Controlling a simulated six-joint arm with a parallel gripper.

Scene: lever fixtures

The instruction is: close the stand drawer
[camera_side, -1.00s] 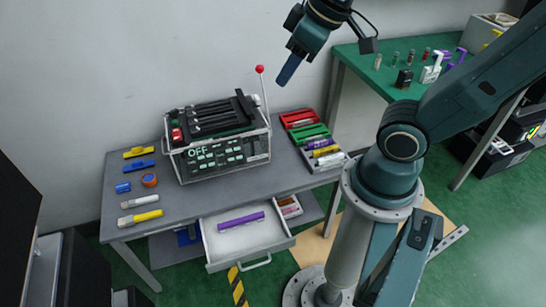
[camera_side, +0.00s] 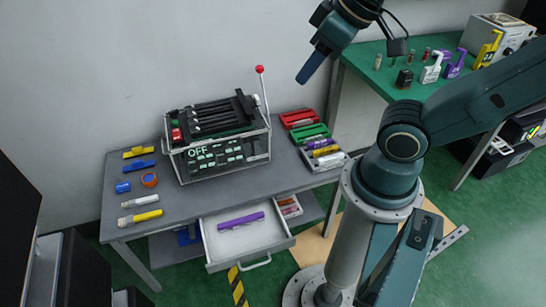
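The stand drawer (camera_side: 262,240) is pulled out from under the front of the grey stand table (camera_side: 183,204). It is a white tray with a handle (camera_side: 256,265) on its front. A purple marker-like stick (camera_side: 241,221) lies inside it. My gripper (camera_side: 306,77) is in the air above and behind the right part of the table, well apart from the drawer. Its fingers show as one dark blue shape pointing down-left, so I cannot tell whether they are open or shut. Nothing shows held in it.
A caged device (camera_side: 222,150) marked OFF, with a red-knobbed lever (camera_side: 260,70), stands on the table. Coloured trays (camera_side: 310,133) lie right of it, small tools on the left. A green table (camera_side: 400,90) with bottles stands at the back right.

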